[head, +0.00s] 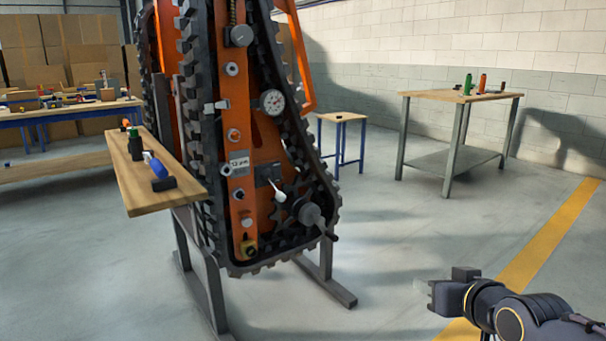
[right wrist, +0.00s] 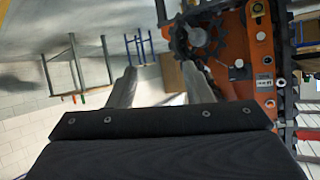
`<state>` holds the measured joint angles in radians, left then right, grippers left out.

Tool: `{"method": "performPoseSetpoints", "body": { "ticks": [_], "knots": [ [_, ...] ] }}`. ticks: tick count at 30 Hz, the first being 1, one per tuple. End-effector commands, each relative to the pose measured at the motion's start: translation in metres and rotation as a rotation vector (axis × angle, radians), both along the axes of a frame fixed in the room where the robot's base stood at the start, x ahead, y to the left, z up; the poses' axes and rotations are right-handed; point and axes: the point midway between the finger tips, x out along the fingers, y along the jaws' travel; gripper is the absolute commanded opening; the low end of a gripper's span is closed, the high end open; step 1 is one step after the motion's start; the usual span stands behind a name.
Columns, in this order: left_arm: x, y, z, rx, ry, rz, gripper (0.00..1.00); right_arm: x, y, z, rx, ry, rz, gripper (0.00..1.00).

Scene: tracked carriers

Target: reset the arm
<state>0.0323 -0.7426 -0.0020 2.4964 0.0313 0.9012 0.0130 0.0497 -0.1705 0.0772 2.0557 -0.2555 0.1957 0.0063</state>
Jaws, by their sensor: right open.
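My right gripper (head: 428,294) reaches in from the lower right in the head view, over bare floor and well apart from the tracked carrier. In the right wrist view its two fingers (right wrist: 160,82) stand apart with nothing between them. The orange and black tracked carrier (head: 262,150) stands tilted up on a grey metal stand, with a dial gauge, a small lever and a hand crank on its side. It also shows in the right wrist view (right wrist: 262,50), upside down. My left gripper is not in view.
A wooden shelf board (head: 150,178) with tools juts out left of the carrier. A workbench (head: 458,97) with bottles stands at back right, a small stool (head: 342,118) beside the carrier. A yellow line (head: 545,240) crosses the floor. The floor between carrier and gripper is clear.

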Motion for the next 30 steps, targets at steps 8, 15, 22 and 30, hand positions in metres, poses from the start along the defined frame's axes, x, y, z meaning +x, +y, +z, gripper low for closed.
{"method": "performPoseSetpoints", "body": {
  "ticks": [8, 15, 22, 30],
  "knots": [
    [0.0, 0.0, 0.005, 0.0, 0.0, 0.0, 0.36, -0.153, 0.011, -0.068, 0.15, 0.379, -0.036, 0.45],
    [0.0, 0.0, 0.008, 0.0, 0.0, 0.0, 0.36, -0.237, 0.037, -0.108, 0.256, 0.581, -0.008, 0.45],
    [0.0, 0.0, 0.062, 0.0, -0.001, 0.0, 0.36, -0.245, 0.04, -0.059, 0.268, 0.61, -0.001, 0.45],
    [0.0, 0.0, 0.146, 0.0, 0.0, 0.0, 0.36, -0.245, 0.04, 0.025, 0.266, 0.609, -0.001, 0.45]
  ]
}}
